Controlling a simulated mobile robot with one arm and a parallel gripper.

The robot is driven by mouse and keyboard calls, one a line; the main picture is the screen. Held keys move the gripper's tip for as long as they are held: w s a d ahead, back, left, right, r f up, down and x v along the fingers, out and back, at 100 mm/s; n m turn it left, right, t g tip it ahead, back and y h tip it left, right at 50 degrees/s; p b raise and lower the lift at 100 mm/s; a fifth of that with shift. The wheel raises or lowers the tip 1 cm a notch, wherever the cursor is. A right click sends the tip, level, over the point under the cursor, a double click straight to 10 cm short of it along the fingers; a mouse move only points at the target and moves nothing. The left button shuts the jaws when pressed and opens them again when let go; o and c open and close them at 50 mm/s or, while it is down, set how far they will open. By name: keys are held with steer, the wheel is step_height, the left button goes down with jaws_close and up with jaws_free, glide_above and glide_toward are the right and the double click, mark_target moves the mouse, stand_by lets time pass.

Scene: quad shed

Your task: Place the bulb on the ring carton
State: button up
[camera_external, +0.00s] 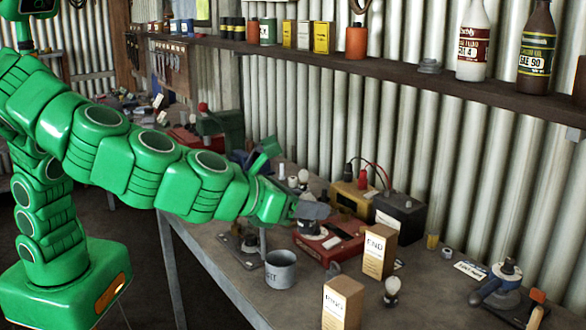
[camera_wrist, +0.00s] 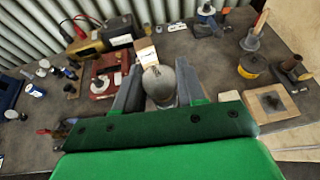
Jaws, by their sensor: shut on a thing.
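The ring carton (camera_external: 342,303) is a small tan box with a pale front label, standing near the front edge of the bench. What looks like the bulb (camera_external: 391,291), pale and round on top, stands on the bench just right of it. My gripper (camera_external: 290,243) is above the bench, behind and left of the carton.
The END carton (camera_external: 380,252) stands behind the ring carton. A red case (camera_external: 335,247), a yellow box (camera_external: 352,199) and a black battery (camera_external: 400,216) stand toward the wall. A vise-like tool (camera_external: 505,285) is at the right. A loaded shelf (camera_external: 400,77) runs above.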

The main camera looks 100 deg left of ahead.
steer(key=w+f, duration=0.4)
steer(key=w, duration=0.1)
steer(key=w+f, duration=0.2)
steer(key=f, duration=0.1)
steer(key=shift+w+d+f, duration=0.1)
steer(key=shift+w+d, duration=0.15)
steer(key=shift+d, duration=0.1)
steer(key=shift+f, duration=1.5)
steer(key=o, duration=1.1)
steer(key=shift+f, duration=0.1)
steer(key=shift+c, duration=0.2)
